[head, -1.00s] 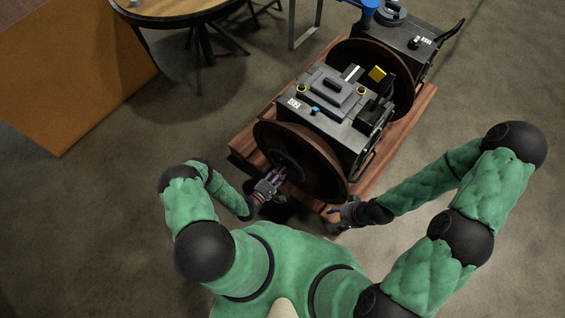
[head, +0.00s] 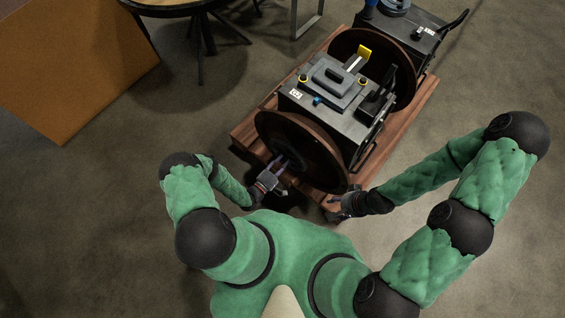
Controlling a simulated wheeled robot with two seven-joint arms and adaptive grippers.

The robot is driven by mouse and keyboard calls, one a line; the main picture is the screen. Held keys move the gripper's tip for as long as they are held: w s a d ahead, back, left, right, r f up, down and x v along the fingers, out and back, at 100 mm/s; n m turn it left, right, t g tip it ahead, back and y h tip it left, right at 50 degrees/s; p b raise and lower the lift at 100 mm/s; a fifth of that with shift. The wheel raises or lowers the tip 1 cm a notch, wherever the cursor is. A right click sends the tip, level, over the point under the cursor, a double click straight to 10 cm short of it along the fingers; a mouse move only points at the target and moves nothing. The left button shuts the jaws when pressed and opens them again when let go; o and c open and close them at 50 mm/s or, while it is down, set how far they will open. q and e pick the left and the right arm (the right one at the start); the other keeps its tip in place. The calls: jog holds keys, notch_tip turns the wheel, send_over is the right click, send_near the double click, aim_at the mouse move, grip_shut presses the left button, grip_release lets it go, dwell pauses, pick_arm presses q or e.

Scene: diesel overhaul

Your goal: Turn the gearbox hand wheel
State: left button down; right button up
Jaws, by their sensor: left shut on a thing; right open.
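The gearbox (head: 312,108) is a dark grey box with a lidded top, standing on a wooden pallet. A large brown disc (head: 322,160) is on its end facing me. A dark hand wheel (head: 293,160) sits in front of the disc's middle, in shadow and mostly hard to make out. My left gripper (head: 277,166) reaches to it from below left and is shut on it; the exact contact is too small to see. My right gripper (head: 336,204) is open and empty, beside the pallet's near right corner and below the disc.
The wooden pallet (head: 412,105) runs under the gearbox. A second dark machine (head: 415,42) stands behind it. A round table (head: 170,8) and an orange-brown panel (head: 75,65) are at the upper left. The floor to both sides is clear.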

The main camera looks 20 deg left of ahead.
pick_arm(q)
jog(key=c, duration=0.8)
grip_release()
jog(key=shift+c, duration=0.2)
jog(key=v, duration=1.2)
